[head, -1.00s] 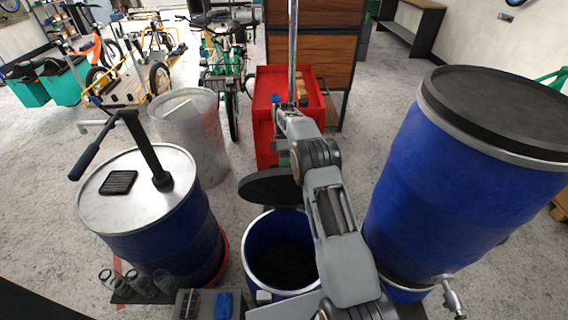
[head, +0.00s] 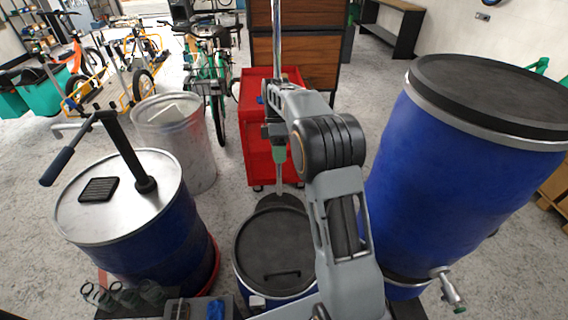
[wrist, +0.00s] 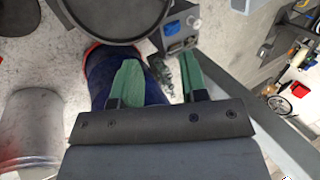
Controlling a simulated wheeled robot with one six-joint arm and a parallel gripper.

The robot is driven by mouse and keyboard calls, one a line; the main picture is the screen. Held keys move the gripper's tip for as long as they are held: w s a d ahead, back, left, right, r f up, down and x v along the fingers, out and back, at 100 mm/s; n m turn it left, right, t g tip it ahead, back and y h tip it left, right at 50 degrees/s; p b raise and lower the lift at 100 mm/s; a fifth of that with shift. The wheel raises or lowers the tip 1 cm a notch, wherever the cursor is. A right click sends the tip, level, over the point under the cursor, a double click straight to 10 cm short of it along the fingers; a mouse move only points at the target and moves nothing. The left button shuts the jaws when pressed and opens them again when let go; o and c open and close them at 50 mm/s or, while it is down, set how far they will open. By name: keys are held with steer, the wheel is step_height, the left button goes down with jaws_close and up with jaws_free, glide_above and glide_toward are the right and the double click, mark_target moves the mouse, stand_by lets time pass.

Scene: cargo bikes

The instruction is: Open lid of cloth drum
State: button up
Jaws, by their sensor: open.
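The cloth drum (head: 243,285) is the small blue drum in the middle, beside my arm. Its dark lid (head: 265,245) lies flat over its mouth and carries a low black bar handle (head: 282,274) on the near part. My gripper (head: 279,180) points down beyond the far side of the drum, apart from the handle. In the wrist view its two green fingers (wrist: 157,70) are spread with nothing between them. A dark round top with a grey rim shows at the upper edge there; I cannot tell for certain that it is the cloth drum.
A blue drum with a pump (head: 125,205) stands left, and a tall blue drum with a tap (head: 450,160) stands close right. A pale bin (head: 180,145) and a red cart (head: 262,150) stand beyond. A dark patch (head: 281,203) lies behind the cloth drum.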

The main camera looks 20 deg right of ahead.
steer(key=s+r+b, duration=0.1)
steer(key=s+r, duration=0.1)
steer(key=s, duration=0.3)
steer(key=shift+s+r, duration=0.2)
steer(key=shift+s, duration=0.05)
steer(key=shift+a, duration=0.1)
stand_by(0.3)
